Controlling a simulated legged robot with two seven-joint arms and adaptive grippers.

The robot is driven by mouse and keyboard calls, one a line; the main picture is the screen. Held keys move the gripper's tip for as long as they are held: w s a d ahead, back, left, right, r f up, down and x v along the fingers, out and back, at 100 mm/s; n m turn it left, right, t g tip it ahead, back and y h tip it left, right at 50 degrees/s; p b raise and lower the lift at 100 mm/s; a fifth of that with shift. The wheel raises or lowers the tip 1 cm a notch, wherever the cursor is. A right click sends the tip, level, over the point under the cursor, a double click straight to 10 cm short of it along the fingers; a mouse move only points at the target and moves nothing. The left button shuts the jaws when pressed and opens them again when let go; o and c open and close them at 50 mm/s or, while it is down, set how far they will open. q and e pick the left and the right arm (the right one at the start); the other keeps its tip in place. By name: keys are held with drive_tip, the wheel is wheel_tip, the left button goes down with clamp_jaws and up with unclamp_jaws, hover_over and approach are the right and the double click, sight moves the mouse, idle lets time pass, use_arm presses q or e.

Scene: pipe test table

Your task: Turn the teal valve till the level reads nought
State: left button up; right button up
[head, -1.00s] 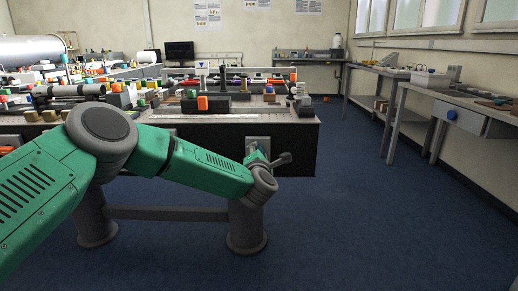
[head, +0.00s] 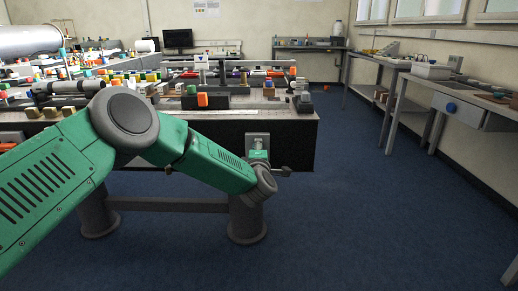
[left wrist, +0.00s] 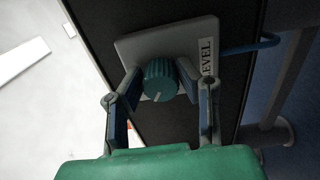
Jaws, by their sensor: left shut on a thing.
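The teal valve (left wrist: 161,78) is a ribbed round knob with a pale pointer line on its face. It sits on a light grey plate (left wrist: 135,47) marked "LEVEL", fixed to the dark front of the bench. In the left wrist view my left gripper (left wrist: 160,82) is shut on the valve, one finger on each side. In the head view the plate (head: 257,139) shows on the bench front, and my left gripper (head: 262,158) is in front of it, with the valve mostly hidden. No level reading can be made out. My right gripper is not in view.
The bench (head: 215,145) carries several coloured blocks and pipe parts, with an orange block (head: 202,99) near its front edge. Grey side tables (head: 452,98) stand along the right wall. The blue floor (head: 370,215) between is clear.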

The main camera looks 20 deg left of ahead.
use_arm(q)
drive_tip(key=shift+s+f, duration=0.1)
drive_tip(key=shift+f, duration=0.3)
drive_tip(key=o, duration=1.1)
drive_tip(key=shift+a, duration=0.1)
drive_tip(key=shift+r, duration=0.15)
drive_tip(key=v, duration=1.1)
drive_tip(key=shift+s, duration=0.35)
